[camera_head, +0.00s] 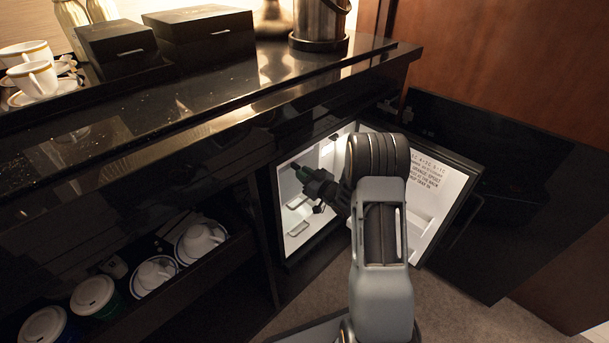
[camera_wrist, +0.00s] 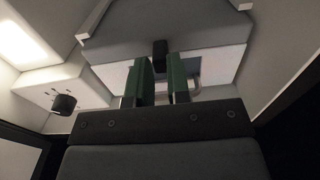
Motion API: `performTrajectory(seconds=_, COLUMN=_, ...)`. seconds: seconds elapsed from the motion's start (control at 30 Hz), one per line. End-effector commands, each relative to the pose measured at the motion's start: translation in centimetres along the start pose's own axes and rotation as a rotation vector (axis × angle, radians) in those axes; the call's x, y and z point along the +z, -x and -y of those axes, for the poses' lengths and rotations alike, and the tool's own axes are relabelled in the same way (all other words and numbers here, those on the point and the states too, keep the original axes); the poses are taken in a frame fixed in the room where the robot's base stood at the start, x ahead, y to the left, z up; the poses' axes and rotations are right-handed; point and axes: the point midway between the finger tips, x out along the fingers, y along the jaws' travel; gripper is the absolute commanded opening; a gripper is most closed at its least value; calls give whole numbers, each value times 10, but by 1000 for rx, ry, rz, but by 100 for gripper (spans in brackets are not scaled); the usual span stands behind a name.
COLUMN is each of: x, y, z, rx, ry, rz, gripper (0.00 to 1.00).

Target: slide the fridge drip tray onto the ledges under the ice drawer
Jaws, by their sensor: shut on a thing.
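My gripper (camera_head: 318,185) is inside the open fridge (camera_head: 290,205) in the head view. In the wrist view its two green fingers (camera_wrist: 160,62) are closed around a small black block (camera_wrist: 160,52). The block is at the edge of a flat grey panel, which looks like the drip tray (camera_wrist: 190,32). Pale rail-like pieces run along its left (camera_wrist: 92,22) and right (camera_wrist: 242,5) sides and look like the ledges. A whitish panel (camera_wrist: 218,64) with a grey pull shows behind the fingers and may be the ice drawer. Whether the tray rests on the ledges cannot be told.
The fridge door (camera_head: 445,190) stands open at the right. A black dial (camera_wrist: 62,103) and a lit lamp (camera_wrist: 25,42) are at the left in the wrist view. Cups and lidded containers (camera_head: 93,293) fill the open drawer left of the fridge. The counter (camera_head: 200,100) overhangs it.

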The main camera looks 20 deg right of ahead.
Motion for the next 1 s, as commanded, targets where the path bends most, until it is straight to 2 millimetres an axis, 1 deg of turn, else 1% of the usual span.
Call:
performTrajectory(seconds=0.07, x=0, y=0, z=0, rx=0, ry=0, rz=-1, gripper=0)
performTrajectory(seconds=0.1, x=0, y=0, z=0, rx=0, ry=0, rz=-1, gripper=20)
performTrajectory(seconds=0.3, x=0, y=0, z=0, rx=0, ry=0, rz=-1, gripper=39)
performTrajectory(seconds=0.4, x=0, y=0, z=0, rx=0, ry=0, rz=0, gripper=47)
performTrajectory(seconds=0.63, x=0, y=1, z=0, rx=0, ry=0, rz=1, gripper=47)
performTrajectory(seconds=0.73, x=-1, y=8, z=-1, rx=2, ry=-1, rz=1, gripper=47)
performTrajectory(seconds=0.87, x=-2, y=27, z=-1, rx=4, ry=-2, rz=2, gripper=47)
performTrajectory(seconds=1.0, x=-2, y=57, z=-1, rx=4, ry=-3, rz=3, gripper=47)
